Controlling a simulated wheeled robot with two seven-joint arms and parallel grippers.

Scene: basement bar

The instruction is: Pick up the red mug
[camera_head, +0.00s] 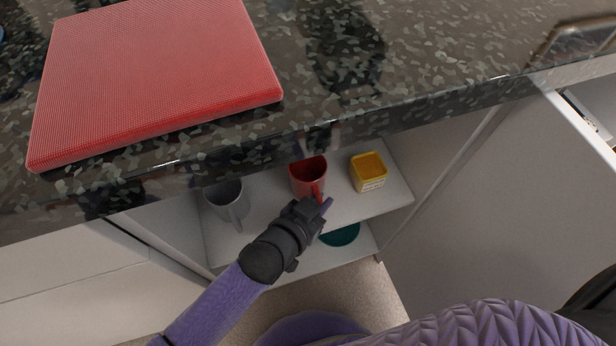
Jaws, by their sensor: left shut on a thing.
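The red mug (308,175) stands upright on the upper shelf of an open cabinet under the counter, its handle toward me. My left gripper (322,204) reaches in from below left and is shut on the mug's handle. The fingers partly cover the handle, so the exact contact is hard to see. The counter edge is just above the mug and hides part of its far side. My right gripper is not in view.
A grey mug (228,201) stands left of the red mug and a yellow box (368,171) to its right on the shelf (345,208). A teal dish (342,235) is on the level below. A red board (155,75) lies on the dark counter (400,60). An open door (500,190) is at right.

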